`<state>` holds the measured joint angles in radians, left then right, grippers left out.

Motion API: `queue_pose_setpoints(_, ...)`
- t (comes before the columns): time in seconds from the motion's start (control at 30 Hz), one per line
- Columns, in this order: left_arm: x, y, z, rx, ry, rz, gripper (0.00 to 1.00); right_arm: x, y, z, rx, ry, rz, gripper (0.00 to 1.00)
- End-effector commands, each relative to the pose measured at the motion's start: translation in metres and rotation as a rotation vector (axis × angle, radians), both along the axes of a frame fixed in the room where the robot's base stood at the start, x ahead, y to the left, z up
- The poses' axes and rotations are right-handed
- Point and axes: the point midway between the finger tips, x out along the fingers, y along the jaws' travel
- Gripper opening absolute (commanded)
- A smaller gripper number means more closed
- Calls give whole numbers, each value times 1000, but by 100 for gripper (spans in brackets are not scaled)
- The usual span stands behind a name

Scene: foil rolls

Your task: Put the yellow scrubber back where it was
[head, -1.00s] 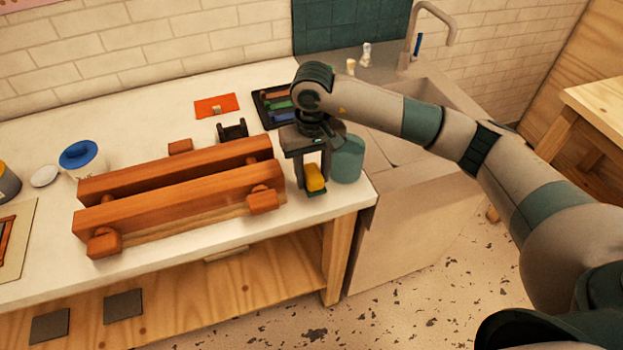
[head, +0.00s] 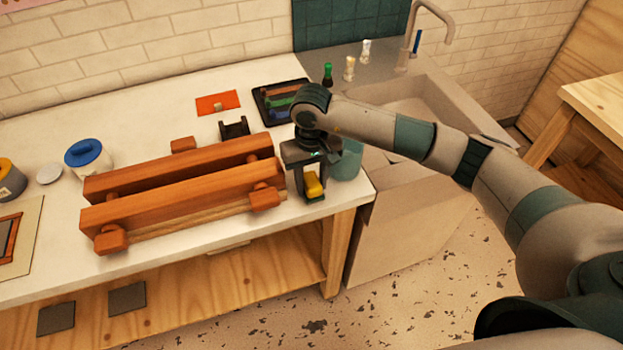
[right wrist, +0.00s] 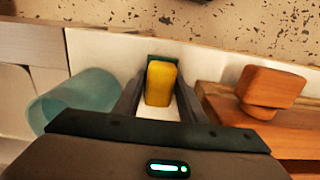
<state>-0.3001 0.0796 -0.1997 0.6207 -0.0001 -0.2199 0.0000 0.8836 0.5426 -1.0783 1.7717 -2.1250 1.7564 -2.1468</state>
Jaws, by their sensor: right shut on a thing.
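The yellow scrubber (head: 314,185) is between the fingers of my right gripper (head: 311,192), at the right front corner of the white counter. In the right wrist view the scrubber (right wrist: 161,83) sits between both fingers, with a dark green part showing behind its far end. My right gripper (right wrist: 158,100) is shut on it and points down. Whether the scrubber touches the counter I cannot tell. A teal cup (head: 347,160) stands just behind and to the right of the gripper, partly hidden by it. My left gripper is not in view.
A long wooden clamp-like frame (head: 185,197) lies close to the left of the gripper. A dark tray (head: 268,104) with coloured bars, a black holder (head: 234,129) and an orange card (head: 218,103) lie behind. The sink (head: 410,105) is at the right.

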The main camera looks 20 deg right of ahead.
Motion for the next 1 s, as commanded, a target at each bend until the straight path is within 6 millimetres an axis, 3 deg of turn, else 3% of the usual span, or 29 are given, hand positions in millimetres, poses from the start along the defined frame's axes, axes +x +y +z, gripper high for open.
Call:
queue_pose_setpoints(0.33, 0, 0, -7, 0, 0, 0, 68, 0, 0, -4, 0, 0, 0, 16)
queue_pose_setpoints(0.37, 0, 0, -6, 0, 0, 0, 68, 0, 0, -3, 0, 0, 0, 42)
queue_pose_setpoints(0.43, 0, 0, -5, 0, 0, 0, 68, 0, 0, -3, 0, 0, 0, 56)
queue_pose_setpoints(0.93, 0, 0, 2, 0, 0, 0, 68, 0, 0, 2, 0, 1, 0, 56)
queue_pose_setpoints(1.0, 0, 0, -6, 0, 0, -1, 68, 1, 0, 4, 0, -2, 0, 56)
